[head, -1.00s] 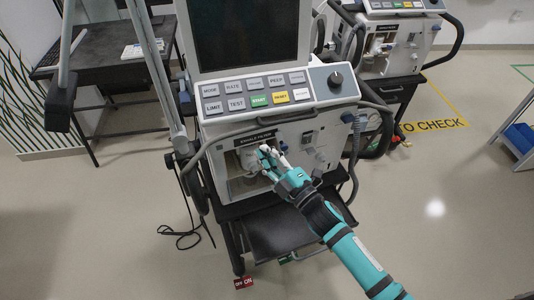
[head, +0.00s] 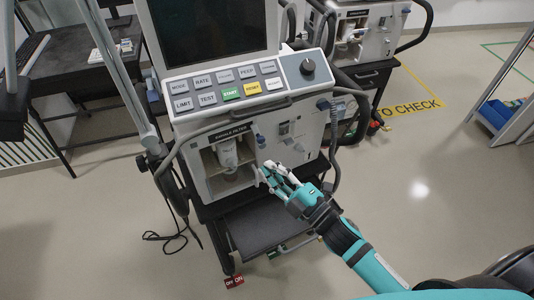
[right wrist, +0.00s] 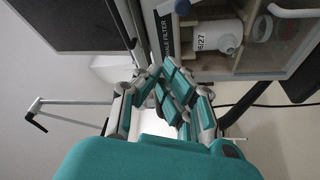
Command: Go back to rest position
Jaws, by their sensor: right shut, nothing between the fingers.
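My right gripper (head: 275,174) is in front of the near ventilator (head: 295,128), just right of its open filter compartment. It is shut and empty. In the right wrist view its closed fingers (right wrist: 160,75) show below the compartment edge. A white filter canister (head: 227,152) stands inside the compartment, clear of the fingers; it also shows in the right wrist view (right wrist: 218,38), with a date label. My left gripper does not show in the head view.
The ventilator's button panel (head: 228,87) and dark screen (head: 208,30) are above the compartment. A lower shelf (head: 262,228) juts out below. A second ventilator (head: 365,35) stands behind right, a desk (head: 75,68) behind left. Open floor (head: 430,220) lies to the right.

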